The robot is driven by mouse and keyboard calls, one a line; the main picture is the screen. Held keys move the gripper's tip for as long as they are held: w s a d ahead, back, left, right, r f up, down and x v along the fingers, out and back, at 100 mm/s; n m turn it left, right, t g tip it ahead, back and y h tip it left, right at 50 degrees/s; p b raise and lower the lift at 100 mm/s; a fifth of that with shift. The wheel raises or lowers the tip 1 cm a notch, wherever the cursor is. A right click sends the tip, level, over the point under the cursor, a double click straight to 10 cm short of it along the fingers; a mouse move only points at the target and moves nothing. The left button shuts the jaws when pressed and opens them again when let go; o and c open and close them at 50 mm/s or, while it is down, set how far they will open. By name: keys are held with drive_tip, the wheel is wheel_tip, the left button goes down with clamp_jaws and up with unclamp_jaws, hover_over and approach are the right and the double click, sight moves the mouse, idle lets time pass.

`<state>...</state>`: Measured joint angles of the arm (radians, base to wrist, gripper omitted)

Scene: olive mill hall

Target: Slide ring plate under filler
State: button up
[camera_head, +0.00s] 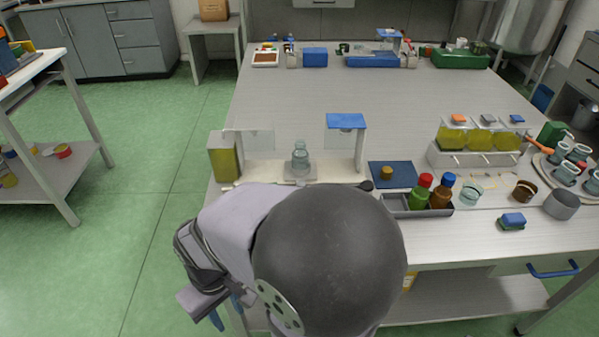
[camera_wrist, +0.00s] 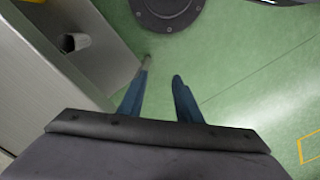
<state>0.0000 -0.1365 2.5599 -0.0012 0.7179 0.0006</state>
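A small plate (camera_head: 299,178) carries a clear glass bottle (camera_head: 300,157) that stands upright on a pale base board (camera_head: 262,168) near the table's left front. I cannot make out a ring on the plate at this size. The likely filler (camera_head: 346,121), a blue-topped stand, rises at the right end of the board, to the right of the bottle. My gripper (camera_wrist: 161,74) shows two blue fingers, apart and with nothing between them, above green floor. In the head view it hangs low at the left, beside the table and away from the plate, partly hidden by my arm.
A yellow-green can (camera_head: 222,157) stands at the board's left end. A blue mat (camera_head: 391,175) and a grey tray (camera_head: 402,207) with red- and blue-capped bottles lie to the right. My arm hides the table's front left.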

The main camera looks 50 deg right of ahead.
sight(301, 173)
drive_tip(key=shift+o, duration=0.9)
drive_tip(key=shift+r, duration=0.1)
